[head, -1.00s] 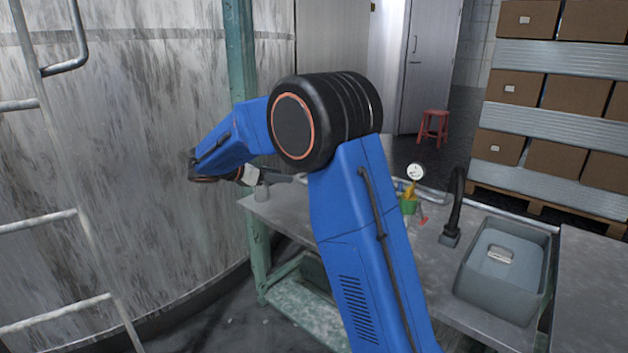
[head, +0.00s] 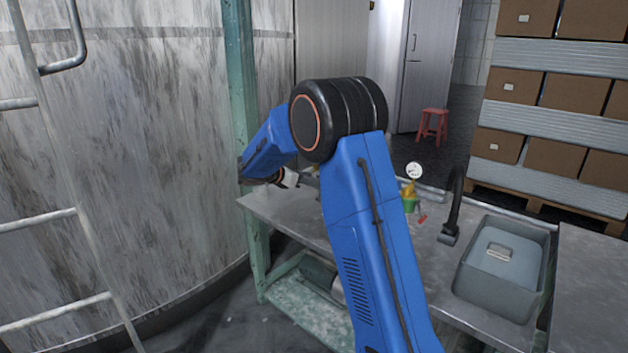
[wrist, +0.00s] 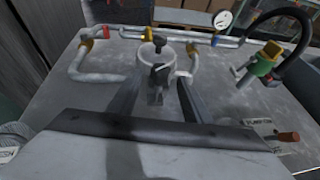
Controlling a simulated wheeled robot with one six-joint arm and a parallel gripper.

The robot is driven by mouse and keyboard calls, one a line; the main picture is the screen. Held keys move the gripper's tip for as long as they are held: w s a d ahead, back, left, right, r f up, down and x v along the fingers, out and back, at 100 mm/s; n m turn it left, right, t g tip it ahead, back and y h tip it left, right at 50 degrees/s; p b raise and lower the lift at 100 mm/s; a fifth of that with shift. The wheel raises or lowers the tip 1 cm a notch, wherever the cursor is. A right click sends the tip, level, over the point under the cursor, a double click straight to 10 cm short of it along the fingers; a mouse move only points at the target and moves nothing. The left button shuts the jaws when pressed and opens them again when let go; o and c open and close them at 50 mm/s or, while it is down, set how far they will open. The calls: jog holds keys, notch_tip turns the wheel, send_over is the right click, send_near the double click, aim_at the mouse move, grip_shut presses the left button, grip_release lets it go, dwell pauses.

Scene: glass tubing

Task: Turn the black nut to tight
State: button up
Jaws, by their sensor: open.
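In the wrist view, my gripper (wrist: 158,88) is open, with its two long dark fingers reaching forward over the grey table. A dark, knob-like piece that looks like the black nut (wrist: 158,74) shows between the fingertips, with a paler part below it. I cannot tell whether the fingers touch it. Behind it, a glass tubing run (wrist: 120,34) crosses the table, with yellow and red fittings and another black fitting (wrist: 160,40). In the head view, my own arm hides the nut and most of my gripper.
A pressure gauge (wrist: 223,20) stands on the tubing at the right.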

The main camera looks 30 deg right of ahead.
jog(key=shift+x, duration=1)
jog(key=c, duration=1.1)
jog(key=shift+w+m+g, duration=0.2)
jog(key=shift+m+g, duration=0.55)
jog(key=shift+g, duration=0.1)
jog(key=shift+w+m+g, duration=0.2)
jog(key=shift+m+g, duration=0.5)
jog(key=shift+g, duration=0.1)
jog(key=shift+w+m+g, duration=0.25)
jog(key=shift+m+g, duration=0.5)
jog(key=shift+g, duration=0.1)
jog(key=shift+r, duration=0.1)
jog(key=o, duration=1.1)
jog(key=shift+a, duration=0.1)
